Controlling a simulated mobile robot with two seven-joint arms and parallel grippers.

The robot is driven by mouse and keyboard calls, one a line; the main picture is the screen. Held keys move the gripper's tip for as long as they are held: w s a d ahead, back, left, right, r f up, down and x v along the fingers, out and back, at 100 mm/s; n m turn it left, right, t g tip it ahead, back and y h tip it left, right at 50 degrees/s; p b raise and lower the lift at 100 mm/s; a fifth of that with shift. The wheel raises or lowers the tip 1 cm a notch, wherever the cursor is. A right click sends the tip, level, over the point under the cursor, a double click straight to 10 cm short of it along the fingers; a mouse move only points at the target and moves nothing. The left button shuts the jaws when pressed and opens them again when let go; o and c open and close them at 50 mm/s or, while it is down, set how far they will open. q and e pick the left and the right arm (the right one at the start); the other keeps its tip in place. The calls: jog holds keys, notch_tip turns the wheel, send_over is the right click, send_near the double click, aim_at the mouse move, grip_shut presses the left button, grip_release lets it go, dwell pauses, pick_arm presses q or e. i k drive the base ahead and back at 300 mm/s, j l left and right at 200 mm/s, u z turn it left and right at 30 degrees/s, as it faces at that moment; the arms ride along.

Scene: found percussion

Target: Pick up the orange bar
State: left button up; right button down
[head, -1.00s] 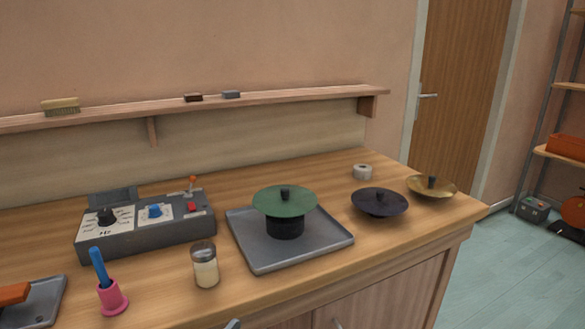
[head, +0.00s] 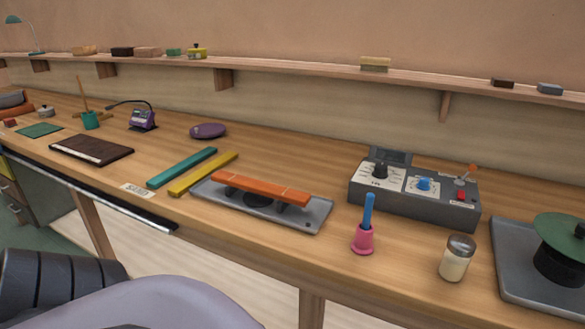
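The orange bar (head: 260,188) lies lengthwise on supports above a grey tray (head: 306,216) on the wooden bench, in the middle of the head view. A dark round piece shows beneath the bar. Neither of my grippers shows in the head view.
Yellow (head: 204,173) and teal (head: 183,167) bars lie left of the tray. A blue-handled stick stands in a pink holder (head: 363,239) to its right. A grey control box (head: 414,195), a jar (head: 457,258) and a green disc (head: 562,238) are further right.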

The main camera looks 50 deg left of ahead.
aim_at(287, 195)
jog(key=u, duration=1.85)
